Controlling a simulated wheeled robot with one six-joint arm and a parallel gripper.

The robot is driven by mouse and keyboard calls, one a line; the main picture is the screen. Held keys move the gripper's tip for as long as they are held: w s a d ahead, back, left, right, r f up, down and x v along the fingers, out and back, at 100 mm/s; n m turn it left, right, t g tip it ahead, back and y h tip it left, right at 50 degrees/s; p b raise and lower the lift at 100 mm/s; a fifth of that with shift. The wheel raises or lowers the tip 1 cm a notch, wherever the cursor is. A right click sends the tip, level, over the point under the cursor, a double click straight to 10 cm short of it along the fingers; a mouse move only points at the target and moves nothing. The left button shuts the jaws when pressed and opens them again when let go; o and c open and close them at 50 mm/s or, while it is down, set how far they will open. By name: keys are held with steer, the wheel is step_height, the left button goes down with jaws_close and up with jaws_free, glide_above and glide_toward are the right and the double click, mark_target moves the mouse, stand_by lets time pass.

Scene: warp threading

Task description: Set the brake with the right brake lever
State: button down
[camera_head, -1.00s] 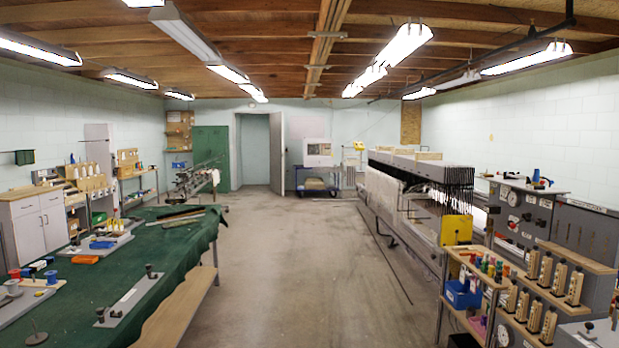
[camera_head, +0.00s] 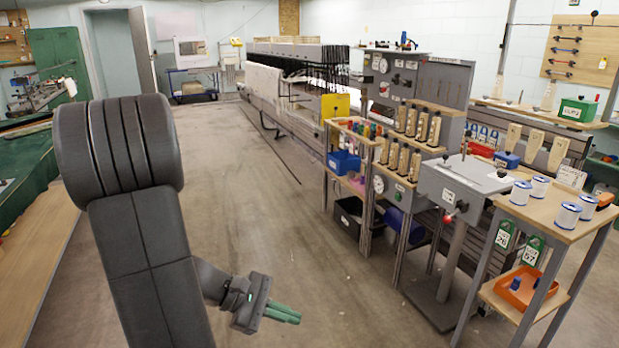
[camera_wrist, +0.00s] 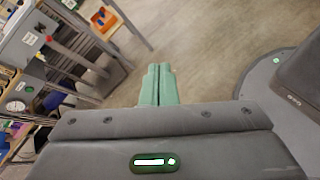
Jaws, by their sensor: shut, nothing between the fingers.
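My gripper (camera_head: 296,317) is shut and empty, with its green fingers together, low in the head view over open floor. It also shows in the wrist view (camera_wrist: 158,70). A grey box on a post (camera_head: 450,190) stands to the right of the gripper, well apart from it. A red ball knob (camera_head: 447,219) sits on its front, and the same knob shows in the wrist view (camera_wrist: 49,38). A tall grey panel (camera_head: 400,72) with dials and small knobs stands farther back. I cannot tell which of these parts is the right brake lever.
A wooden-topped stand (camera_head: 560,215) with white spools and an orange tray (camera_head: 522,288) is at the right. A shelf rack (camera_head: 350,130) with a blue bin (camera_head: 343,162) stands beside the panel. A green-covered table (camera_head: 25,175) is at the left. The floor between is clear.

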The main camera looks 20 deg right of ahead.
steer(key=w+a+f+n+t+h+b, duration=0.2)
steer(key=w+f+n+t+h+b, duration=0.1)
steer(key=w+f, duration=0.7)
steer(key=w+a+f+n+t+h+b, duration=0.3)
steer(key=w+f+n+b, duration=0.4)
steer(key=f, duration=0.6)
steer(key=w+t+h+b, duration=0.1)
steer(key=w+t+b, duration=0.1)
steer(key=w, duration=0.1)
steer(key=shift+f+t, duration=0.15)
steer(key=shift+t, duration=0.25)
